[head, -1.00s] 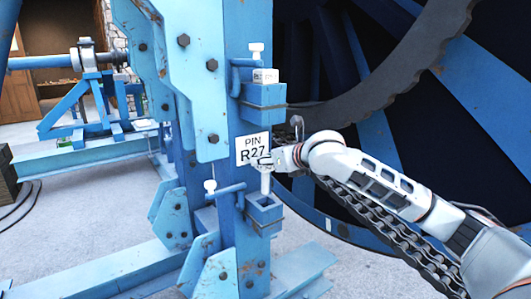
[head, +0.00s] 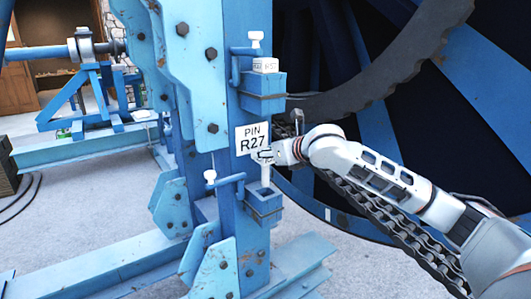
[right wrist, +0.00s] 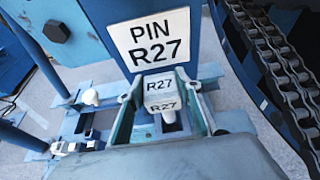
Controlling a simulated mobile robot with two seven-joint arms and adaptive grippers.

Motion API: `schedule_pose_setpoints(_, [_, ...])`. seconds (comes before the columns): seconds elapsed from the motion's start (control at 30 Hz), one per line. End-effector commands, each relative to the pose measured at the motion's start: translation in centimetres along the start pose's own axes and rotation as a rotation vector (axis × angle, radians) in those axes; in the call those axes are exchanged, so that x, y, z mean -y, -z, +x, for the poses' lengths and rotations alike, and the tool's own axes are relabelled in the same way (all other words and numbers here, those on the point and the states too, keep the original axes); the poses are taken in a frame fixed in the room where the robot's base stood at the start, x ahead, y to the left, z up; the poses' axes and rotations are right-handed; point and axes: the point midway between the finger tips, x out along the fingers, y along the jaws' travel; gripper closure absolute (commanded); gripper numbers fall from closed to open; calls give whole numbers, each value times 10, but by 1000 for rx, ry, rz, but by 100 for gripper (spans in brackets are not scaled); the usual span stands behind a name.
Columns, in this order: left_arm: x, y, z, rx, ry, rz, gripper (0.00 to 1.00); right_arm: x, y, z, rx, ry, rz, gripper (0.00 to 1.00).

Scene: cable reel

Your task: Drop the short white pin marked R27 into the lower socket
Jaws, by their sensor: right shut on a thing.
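The short white pin marked R27 (right wrist: 160,88) is held upright in my right gripper (head: 265,156). In the head view its lower shaft (head: 266,174) shows below the fingers. The lower socket (head: 264,204) is an open blue box on the blue frame, directly under the pin. The pin's lower end is at the socket mouth; I cannot tell how far inside it is. In the right wrist view the fingers close on both sides of the pin's R27 head, above the socket. My left gripper is not in view.
The PIN R27 sign (head: 252,139) is on the frame just above my gripper. An upper socket (head: 263,85) holds another white pin (head: 265,65). White-knobbed handles (head: 210,177) stand beside the sockets. A heavy chain (right wrist: 275,55) and the large reel lie to the right.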

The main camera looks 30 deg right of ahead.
Motion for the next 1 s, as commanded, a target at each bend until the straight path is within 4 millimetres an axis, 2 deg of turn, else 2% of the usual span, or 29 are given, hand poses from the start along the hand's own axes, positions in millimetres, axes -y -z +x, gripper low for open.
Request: schedule_pose_setpoints(1.0, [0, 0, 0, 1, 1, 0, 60, 0, 24, 10, 3, 0, 0, 100])
